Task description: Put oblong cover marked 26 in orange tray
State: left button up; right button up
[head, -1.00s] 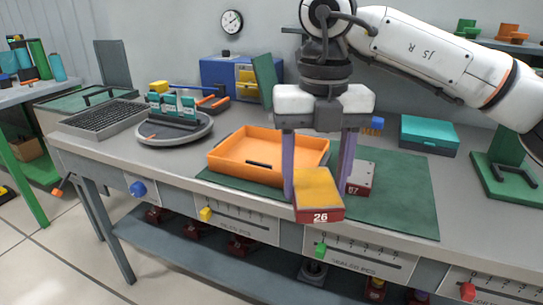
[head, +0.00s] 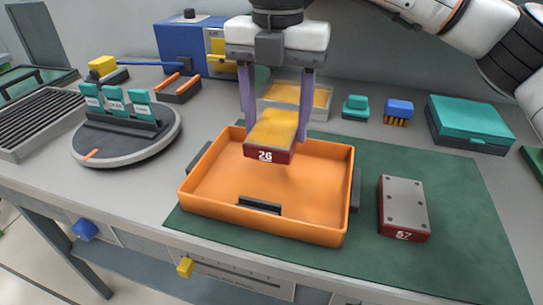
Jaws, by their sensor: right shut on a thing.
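The oblong cover marked 26 (head: 270,133) has a yellow top and a dark red front edge with a white number. My right gripper (head: 276,112) comes down from above with its two purple fingers on either side of the cover and is shut on it. The cover hangs over the back part of the orange tray (head: 230,214); it appears to be above the tray floor, not resting on it. The tray is otherwise empty and lies on the green mat (head: 452,220). My left gripper is not in view.
A grey-topped, dark red block marked 57 (head: 403,208) lies right of the tray. A clear box with yellow inside (head: 310,97) stands behind it. A round turntable with teal cards (head: 125,135) is at left. A teal box (head: 468,123) is at back right.

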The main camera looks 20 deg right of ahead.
aim_at(276, 127)
notch_tip(276, 127, down, 3)
jog(key=shift+s+r, duration=0.15)
jog(key=shift+r, duration=0.05)
jog(key=shift+f, duration=2.55)
jog(key=shift+f+b, duration=0.1)
jog(key=shift+b, duration=0.25)
jog(key=o, duration=1.6)
jog(key=shift+f, duration=0.1)
notch_tip(276, 127, up, 12)
jog(key=shift+r+p, duration=0.15)
jog(key=shift+p, duration=0.5)
